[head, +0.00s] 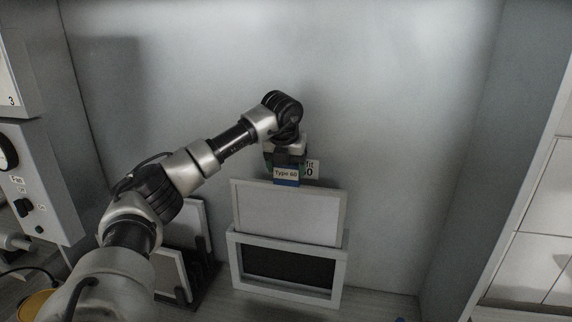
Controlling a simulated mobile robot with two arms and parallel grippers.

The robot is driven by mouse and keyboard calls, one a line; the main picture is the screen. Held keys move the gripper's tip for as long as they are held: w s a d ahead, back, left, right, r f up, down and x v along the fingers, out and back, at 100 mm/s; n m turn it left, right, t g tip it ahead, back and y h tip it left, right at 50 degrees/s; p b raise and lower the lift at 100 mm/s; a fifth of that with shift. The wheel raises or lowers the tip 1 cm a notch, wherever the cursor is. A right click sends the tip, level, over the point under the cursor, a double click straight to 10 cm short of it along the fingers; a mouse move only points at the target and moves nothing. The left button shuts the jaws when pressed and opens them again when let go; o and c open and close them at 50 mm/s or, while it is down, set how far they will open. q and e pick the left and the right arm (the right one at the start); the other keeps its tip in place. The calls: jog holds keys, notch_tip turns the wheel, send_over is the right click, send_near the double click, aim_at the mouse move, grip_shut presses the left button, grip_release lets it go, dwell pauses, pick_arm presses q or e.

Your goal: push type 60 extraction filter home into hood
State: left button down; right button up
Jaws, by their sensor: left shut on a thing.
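The type 60 extraction filter (286,213), a pale panel in a light frame with a blue tab labelled "Type 60" (286,174) on top, stands upright in the middle of the head view. Its lower edge is at the top of the hood (235,272), a light frame with a dark opening. Most of the filter shows above the hood; how deep it sits is hidden. My left gripper (286,160) is above the filter, shut on its tab, with the fingertips partly hidden. My right gripper is not in view.
A dark rack (204,262) with framed panels (172,272) stands left of the hood, partly behind my left arm. A label ending in "fit" and "60" (312,169) is on the wall behind the tab. A control cabinet (35,185) is at the left. The floor right of the hood looks mostly clear.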

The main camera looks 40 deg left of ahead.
aim_at(284, 182)
pick_arm(q)
jog(key=shift+f+b, duration=4.25)
jog(key=shift+f, duration=2.65)
grip_release()
jog(key=shift+s+r, duration=0.1)
jog(key=shift+r, duration=0.15)
jog(key=b+v, duration=0.2)
jog(key=v, duration=0.8)
jog(key=shift+r, duration=0.35)
jog(key=shift+f, duration=0.1)
